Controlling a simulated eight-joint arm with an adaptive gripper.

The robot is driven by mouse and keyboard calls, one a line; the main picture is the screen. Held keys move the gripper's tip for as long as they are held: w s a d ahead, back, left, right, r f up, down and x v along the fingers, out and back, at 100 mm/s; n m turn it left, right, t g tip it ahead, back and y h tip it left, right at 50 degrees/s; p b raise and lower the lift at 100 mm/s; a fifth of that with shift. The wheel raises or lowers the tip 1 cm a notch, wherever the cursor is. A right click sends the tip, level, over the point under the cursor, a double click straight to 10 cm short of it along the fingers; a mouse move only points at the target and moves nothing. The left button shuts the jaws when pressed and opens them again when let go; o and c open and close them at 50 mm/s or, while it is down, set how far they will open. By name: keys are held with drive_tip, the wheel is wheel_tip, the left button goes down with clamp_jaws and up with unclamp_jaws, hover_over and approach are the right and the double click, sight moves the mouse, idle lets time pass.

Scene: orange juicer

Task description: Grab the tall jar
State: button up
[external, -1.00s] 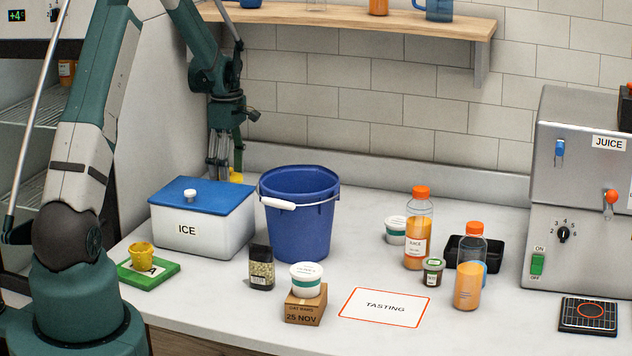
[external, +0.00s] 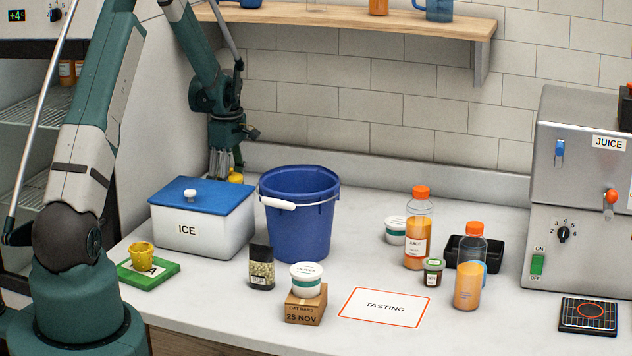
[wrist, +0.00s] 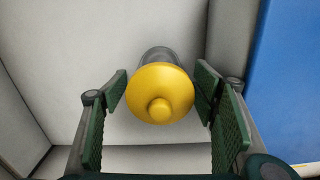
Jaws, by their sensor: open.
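A jar with a round yellow lid and knob (wrist: 160,95) is in the middle of the wrist view, seen from above. Its grey, see-through body shows just past the lid. In the external view only its yellow top (external: 236,177) shows, behind the ice box; the rest is hidden. My gripper (wrist: 162,88) is open, with one green-padded finger on each side of the lid and a gap on both sides. In the external view my gripper (external: 226,172) is down behind the ice box, its fingertips partly hidden.
The white ice box (external: 192,232) with its blue lid (external: 215,204) stands in front of the jar. A blue bucket (external: 300,225) is close on the right. The wall is close behind. A dark-lidded seed jar (external: 261,270) and bottles (external: 418,240) stand farther off.

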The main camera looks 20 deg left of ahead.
drive_tip(key=shift+c, duration=0.4)
drive_tip(key=c, duration=1)
drive_tip(key=shift+c, duration=0.2)
drive_tip(key=shift+r, duration=0.1)
drive_tip(key=shift+r, duration=4.95)
